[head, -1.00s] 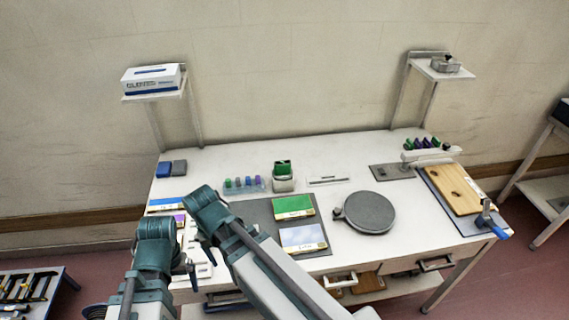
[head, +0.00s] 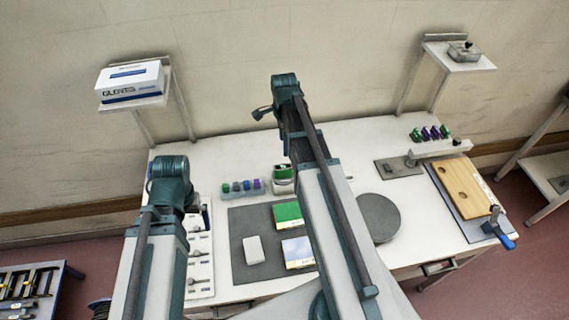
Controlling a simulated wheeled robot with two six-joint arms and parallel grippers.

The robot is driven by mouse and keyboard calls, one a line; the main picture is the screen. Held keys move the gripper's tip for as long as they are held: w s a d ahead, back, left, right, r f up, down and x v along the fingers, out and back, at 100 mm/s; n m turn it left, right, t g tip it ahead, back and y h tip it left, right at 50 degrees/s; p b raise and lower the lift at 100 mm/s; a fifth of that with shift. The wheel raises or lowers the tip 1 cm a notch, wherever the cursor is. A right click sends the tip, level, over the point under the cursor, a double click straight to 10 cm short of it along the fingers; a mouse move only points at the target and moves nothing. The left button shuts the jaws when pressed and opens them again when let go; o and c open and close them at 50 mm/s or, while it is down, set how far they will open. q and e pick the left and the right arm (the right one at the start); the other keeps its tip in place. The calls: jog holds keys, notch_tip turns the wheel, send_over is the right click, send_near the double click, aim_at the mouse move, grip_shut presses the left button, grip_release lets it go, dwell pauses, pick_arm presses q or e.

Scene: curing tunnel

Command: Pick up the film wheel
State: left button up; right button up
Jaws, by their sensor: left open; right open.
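I cannot pick out the film wheel with certainty in the head view. A large dark grey round disc (head: 379,218) lies flat on the right half of the white worktable, partly covered by my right arm. A white rack (head: 201,270) with small dark tools stands at the left, partly behind my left arm; its tools are too small to tell apart. My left arm rises at the left in front of this rack. My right arm reaches over the middle of the table. The jaws of both grippers are hidden behind the arms.
A dark mat (head: 243,220) holds a green card (head: 288,214), a pale card (head: 297,252) and a white block (head: 253,250). A wooden board (head: 464,187) and a blue-handled clamp (head: 499,228) are at the right. Shelves hold a glove box (head: 130,82) and a metal tin (head: 463,51).

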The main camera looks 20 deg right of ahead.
aim_at(283, 167)
notch_tip(283, 167, down, 8)
jog(key=b, duration=0.8)
jog(key=shift+s+a+f, duration=0.1)
jog(key=shift+f, duration=0.15)
jog(key=shift+b, duration=0.35)
jog(key=f+b, duration=0.5)
jog(key=shift+s+a+f, duration=0.1)
jog(key=shift+a+f, duration=0.1)
jog(key=shift+r, duration=0.1)
grip_shut()
